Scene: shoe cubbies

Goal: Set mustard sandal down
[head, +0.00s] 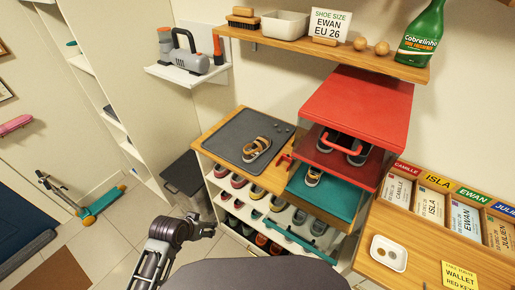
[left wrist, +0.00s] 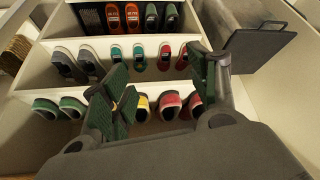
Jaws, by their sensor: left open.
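The mustard sandal (head: 257,149) lies on the dark grey mat (head: 228,138) on top of the shoe cubby, with nothing holding it. My left gripper (head: 205,230) is low at the left, in front of the cubby and well apart from the sandal. In the left wrist view its green-padded fingers (left wrist: 158,92) are spread with nothing held between them. Rows of shoes on the cubby shelves (left wrist: 118,68) show beyond the fingers. The sandal is not seen in the left wrist view. My right gripper is not in view.
Red drawers (head: 358,98) and a teal tray (head: 323,196) with shoes stand right of the mat. A wooden wall shelf (head: 330,48) hangs above. A dark bin (head: 186,174) stands left of the cubby. A name-card desk (head: 425,240) is at the right.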

